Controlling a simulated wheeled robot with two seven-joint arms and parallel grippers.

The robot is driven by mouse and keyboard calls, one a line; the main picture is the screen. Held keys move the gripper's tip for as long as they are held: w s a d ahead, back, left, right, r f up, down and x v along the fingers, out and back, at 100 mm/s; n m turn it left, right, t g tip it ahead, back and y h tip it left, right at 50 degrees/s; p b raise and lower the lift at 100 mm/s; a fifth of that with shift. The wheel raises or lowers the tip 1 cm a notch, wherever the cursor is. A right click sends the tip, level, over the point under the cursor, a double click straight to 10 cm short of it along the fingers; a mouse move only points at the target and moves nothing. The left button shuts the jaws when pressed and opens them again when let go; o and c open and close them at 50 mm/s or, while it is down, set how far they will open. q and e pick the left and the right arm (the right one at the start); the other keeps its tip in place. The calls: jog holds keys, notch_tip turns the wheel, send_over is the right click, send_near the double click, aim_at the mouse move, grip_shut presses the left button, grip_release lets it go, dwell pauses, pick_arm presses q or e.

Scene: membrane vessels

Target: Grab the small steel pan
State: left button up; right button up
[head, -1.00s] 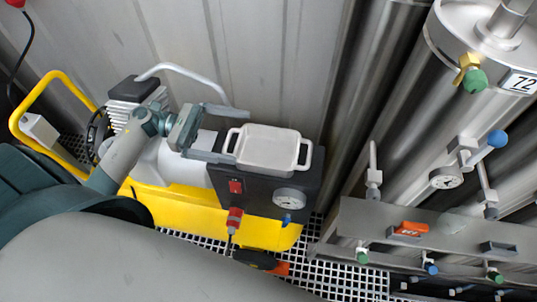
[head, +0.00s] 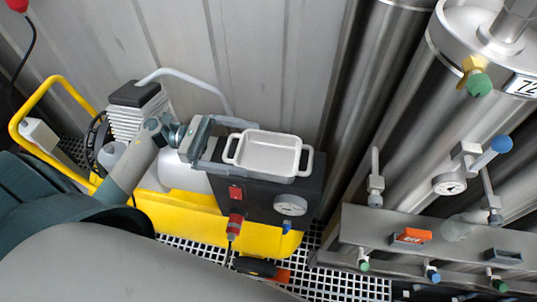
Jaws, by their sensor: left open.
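The small steel pan (head: 268,153) is a pale, shallow rectangular dish with a loop handle at each short end. It rests on top of the dark control box of the yellow machine, in the middle of the head view. My left gripper (head: 232,143) is open at the pan's left end. Its two fingers point right, one behind and one in front of the left handle (head: 231,147). I cannot tell whether they touch it. My right gripper is not in view.
Steel vessels and a valve manifold (head: 370,228) stand to the right. A corrugated wall is behind.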

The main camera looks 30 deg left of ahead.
aim_at(261, 159)
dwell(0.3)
pick_arm(q)
jog(key=shift+w+d+r+p, duration=0.1)
jog(key=shift+d+r+p, duration=0.05)
jog(key=shift+d+p, duration=0.45)
jog(key=shift+w+d+r+p, duration=0.1)
jog(key=shift+d+r+p, duration=0.05)
jog(key=shift+d+p, duration=0.45)
jog(key=shift+p+x, duration=0.65)
jog(key=shift+x, duration=0.2)
jog(key=shift+d+f, duration=0.2)
jog(key=shift+d, duration=0.4)
jog(key=shift+c, duration=0.6)
jog(key=shift+w, duration=0.1)
jog(key=c, duration=1.1)
jog(key=shift+r, duration=0.2)
